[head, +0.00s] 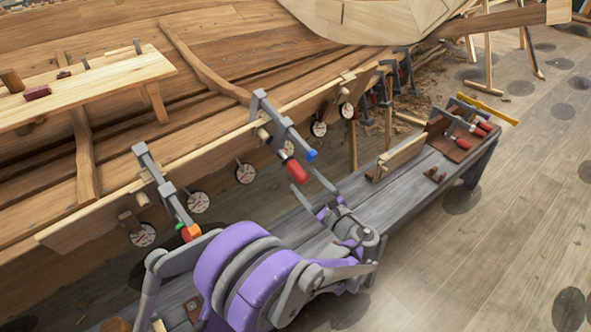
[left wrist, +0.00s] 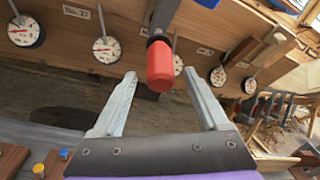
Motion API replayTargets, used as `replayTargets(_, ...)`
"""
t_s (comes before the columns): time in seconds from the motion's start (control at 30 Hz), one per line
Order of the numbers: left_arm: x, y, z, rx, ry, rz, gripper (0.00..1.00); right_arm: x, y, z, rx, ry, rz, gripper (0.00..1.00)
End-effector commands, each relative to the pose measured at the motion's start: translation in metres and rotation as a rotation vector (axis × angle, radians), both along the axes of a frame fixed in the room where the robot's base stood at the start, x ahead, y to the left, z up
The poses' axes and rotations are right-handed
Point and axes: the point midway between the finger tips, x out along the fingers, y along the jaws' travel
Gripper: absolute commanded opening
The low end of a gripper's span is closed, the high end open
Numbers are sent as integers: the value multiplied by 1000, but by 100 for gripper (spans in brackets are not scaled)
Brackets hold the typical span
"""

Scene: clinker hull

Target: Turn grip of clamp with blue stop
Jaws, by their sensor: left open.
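The clamp with the blue stop (head: 311,155) sits on the hull's plank edge, its grey bar slanting down right. Its red grip (head: 298,171) hangs below the bar; the grip also shows in the left wrist view (left wrist: 160,67), with the blue stop (left wrist: 207,3) at the top edge. My left gripper (head: 307,184) is open just below the grip. In the left wrist view, my left gripper (left wrist: 160,76) has its fingertips on either side of the grip's lower end, with visible gaps at both sides. My right gripper is not in view.
Another clamp with an orange grip (head: 191,232) and green stop stands left. Round dials (head: 246,173) hang along the plank. A grey bench (head: 400,192) below carries wooden blocks and a rack (head: 462,137) with red-handled clamps. Open floor lies right.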

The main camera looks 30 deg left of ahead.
Motion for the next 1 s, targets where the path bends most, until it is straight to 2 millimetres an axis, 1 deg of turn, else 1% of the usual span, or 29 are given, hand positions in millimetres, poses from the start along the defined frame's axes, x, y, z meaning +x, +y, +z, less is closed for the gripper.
replayTargets(0.03, 4, 11, 0, 1, -1, 4, 76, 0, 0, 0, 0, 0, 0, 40)
replayTargets(0.1, 11, 22, 0, 1, 0, 3, 76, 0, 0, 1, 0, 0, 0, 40)
replayTargets(0.2, 18, 36, 0, 1, 0, 3, 76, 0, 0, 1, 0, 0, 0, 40)
replayTargets(0.3, 24, 46, 0, 0, -1, 0, 76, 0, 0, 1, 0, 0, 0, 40)
replayTargets(0.47, 28, 54, 0, 0, -1, 0, 76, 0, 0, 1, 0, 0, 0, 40)
replayTargets(0.73, 29, 55, 0, 0, -1, -1, 76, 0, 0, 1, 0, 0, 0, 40)
replayTargets(0.87, 29, 55, 0, 0, -1, -1, 53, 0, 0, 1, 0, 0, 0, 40)
replayTargets(0.9, 29, 55, 0, 0, -1, -1, 46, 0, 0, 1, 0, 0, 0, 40)
replayTargets(0.97, 29, 55, 0, 0, -1, -1, 35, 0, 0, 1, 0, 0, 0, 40)
replayTargets(1.0, 29, 55, 0, 0, -1, -1, 28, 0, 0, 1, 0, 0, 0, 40)
